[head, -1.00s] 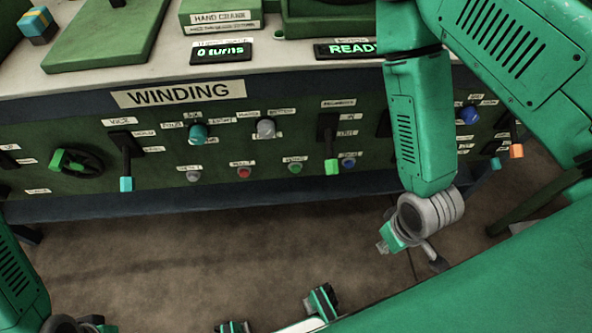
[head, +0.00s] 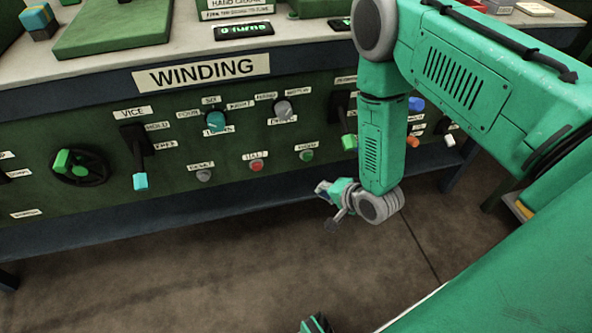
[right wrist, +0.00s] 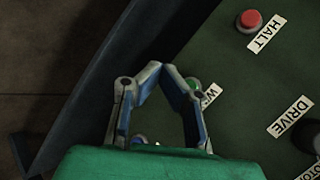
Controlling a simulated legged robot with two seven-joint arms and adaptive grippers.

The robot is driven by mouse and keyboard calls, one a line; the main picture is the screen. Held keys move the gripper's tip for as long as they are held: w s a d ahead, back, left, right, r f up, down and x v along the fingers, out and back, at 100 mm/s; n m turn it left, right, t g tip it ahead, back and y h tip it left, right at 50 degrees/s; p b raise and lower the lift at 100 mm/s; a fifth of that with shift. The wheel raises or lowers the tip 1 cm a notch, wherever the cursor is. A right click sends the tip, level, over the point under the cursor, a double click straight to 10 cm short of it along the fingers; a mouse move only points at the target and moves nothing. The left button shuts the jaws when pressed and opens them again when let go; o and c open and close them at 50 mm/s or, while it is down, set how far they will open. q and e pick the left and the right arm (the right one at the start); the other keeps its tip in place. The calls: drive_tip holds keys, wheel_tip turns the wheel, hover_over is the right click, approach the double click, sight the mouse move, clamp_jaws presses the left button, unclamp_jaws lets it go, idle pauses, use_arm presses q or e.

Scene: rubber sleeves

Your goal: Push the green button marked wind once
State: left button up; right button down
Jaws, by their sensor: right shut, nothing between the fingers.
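The green button (head: 306,155) is on the lower row of the dark green panel, below a small white label. In the right wrist view the green button (right wrist: 192,83) is partly hidden behind a finger, and its label (right wrist: 211,94) is partly covered. My right gripper (head: 322,188) is below and slightly right of the button in the head view, apart from it in the picture. In the right wrist view my right gripper (right wrist: 160,67) has its fingertips together, with nothing held. I cannot tell its distance from the panel. My left gripper is out of view.
The red HALT button (head: 256,165) and a grey button (head: 204,175) are left of the green one. Teal (head: 215,121) and grey (head: 284,109) knobs sit above. A lever with a green tip (head: 349,142) is close on the right. The floor before the panel is clear.

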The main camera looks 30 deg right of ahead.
sight(307, 157)
use_arm(q)
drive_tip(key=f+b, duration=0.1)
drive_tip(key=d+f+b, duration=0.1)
drive_tip(key=b, duration=0.1)
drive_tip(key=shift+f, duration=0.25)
use_arm(e)
drive_tip(key=w+d, duration=0.2)
drive_tip(key=w, duration=0.6)
drive_tip(key=shift+w, duration=0.4)
idle(0.8)
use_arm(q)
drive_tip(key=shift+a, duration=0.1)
